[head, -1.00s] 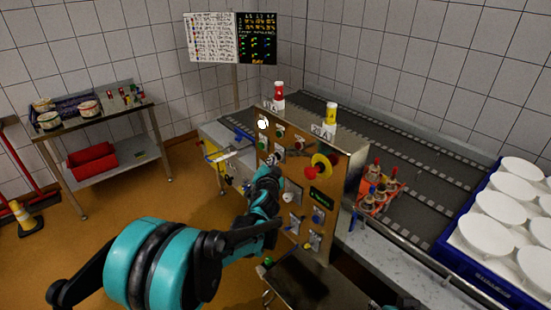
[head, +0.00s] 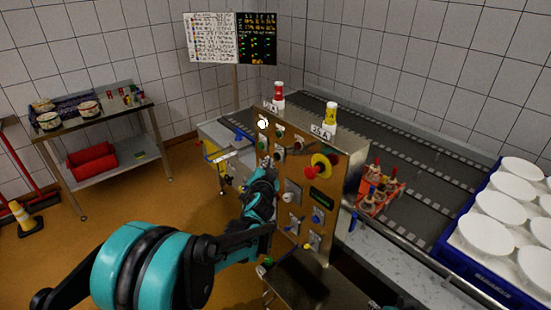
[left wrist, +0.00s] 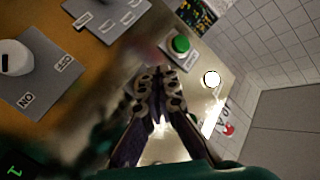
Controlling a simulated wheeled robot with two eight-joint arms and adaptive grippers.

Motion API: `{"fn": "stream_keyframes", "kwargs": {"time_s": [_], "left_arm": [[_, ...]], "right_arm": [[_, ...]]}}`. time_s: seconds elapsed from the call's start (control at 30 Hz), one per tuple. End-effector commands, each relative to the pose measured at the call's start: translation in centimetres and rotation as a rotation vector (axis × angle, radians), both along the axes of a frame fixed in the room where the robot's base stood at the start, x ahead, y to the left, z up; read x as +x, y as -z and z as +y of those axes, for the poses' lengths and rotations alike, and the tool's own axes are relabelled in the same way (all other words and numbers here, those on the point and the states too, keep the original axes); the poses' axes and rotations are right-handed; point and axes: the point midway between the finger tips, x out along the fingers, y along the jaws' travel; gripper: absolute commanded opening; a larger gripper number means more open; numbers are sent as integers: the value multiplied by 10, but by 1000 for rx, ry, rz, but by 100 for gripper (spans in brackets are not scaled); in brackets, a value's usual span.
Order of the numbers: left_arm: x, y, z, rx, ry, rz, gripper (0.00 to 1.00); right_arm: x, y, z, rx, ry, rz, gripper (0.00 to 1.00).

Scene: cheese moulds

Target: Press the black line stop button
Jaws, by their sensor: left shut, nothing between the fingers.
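The control panel (head: 345,175) stands upright in the middle of the head view. My left gripper (head: 268,167) is shut and empty, close in front of the panel's left part. In the left wrist view its closed fingertips (left wrist: 155,75) point at the panel face, below and left of a green button (left wrist: 180,44). I cannot make out a black button for certain: the gripper and arm cover part of the panel, and the area beyond the fingertips is blurred. Whether the fingertips touch the panel cannot be told.
The panel also bears a red mushroom button with yellow collar (head: 321,165), a white lamp (head: 262,124) and a white knob on an ON/OFF plate (left wrist: 17,60). A conveyor (head: 415,165) runs behind. A blue crate (head: 480,277) of white moulds stands right.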

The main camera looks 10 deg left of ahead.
Motion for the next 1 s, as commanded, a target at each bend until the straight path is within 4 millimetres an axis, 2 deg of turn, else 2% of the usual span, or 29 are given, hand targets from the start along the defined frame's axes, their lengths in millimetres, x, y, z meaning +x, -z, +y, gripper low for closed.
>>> {"fn": "stream_keyframes", "kwargs": {"time_s": [0.6,1.0], "left_arm": [[-38,0,30,0,-1,-1,0],[-39,0,31,0,0,0,0]], "right_arm": [[0,1,0,0,0,0,40],[0,1,0,0,0,0,40]]}}
